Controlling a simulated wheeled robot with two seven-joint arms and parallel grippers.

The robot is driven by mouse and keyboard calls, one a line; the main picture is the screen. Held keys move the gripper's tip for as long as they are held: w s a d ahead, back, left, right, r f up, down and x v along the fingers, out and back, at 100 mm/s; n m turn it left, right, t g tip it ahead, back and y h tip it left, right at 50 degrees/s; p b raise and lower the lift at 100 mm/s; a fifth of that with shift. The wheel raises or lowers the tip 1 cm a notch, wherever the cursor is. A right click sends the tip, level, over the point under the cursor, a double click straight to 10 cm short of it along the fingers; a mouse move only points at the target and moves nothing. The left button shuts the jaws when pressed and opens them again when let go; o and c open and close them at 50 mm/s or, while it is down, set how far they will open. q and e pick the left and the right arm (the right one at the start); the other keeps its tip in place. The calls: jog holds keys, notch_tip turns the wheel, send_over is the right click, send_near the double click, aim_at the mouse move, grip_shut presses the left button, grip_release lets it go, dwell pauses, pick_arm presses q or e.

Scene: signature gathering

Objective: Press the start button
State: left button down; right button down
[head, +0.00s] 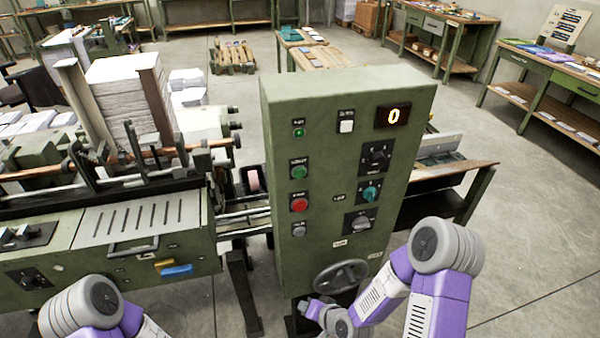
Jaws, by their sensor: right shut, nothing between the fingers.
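A green control cabinet (265,190) stands upright in the middle of the view. On its left column are a small lit green lamp (299,132), a green button (299,172), a red button (299,204) and a grey button (299,229). The labels are too small to read, so I cannot confirm which is the start button; the green one looks likely.
The cabinet also has a display (393,116) reading 0, a white button (346,126), several rotary knobs and a handwheel (341,276) low down. A machine with a paper stack (127,95) stands to the left. Workbenches line the back and right; open floor lies right.

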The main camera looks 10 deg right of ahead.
jog(key=w+d+r+m+t+y, duration=0.15)
jog(key=w+r+t, duration=0.4)
jog(key=r, duration=0.65)
jog(key=s+r+t+y, duration=0.2)
jog(key=r+t+y, duration=0.1)
jog(key=r, duration=0.9)
jog(key=s+r+m+t+y, duration=0.1)
jog(key=r+y, duration=0.4)
jog(key=r, duration=0.8)
jog(key=shift+s+d+t+p, duration=0.45)
jog(key=shift+s+t, duration=0.3)
jog(key=shift+t, duration=0.4)
jog(key=shift+w+m, duration=0.1)
jog(key=shift+m, duration=0.15)
send_near(300, 173)
jog(key=w+a+r, duration=0.2)
jog(key=a+r, duration=0.2)
jog(key=shift+w, duration=0.25)
jog(key=shift+a+r, duration=0.1)
jog(key=shift+w, duration=0.4)
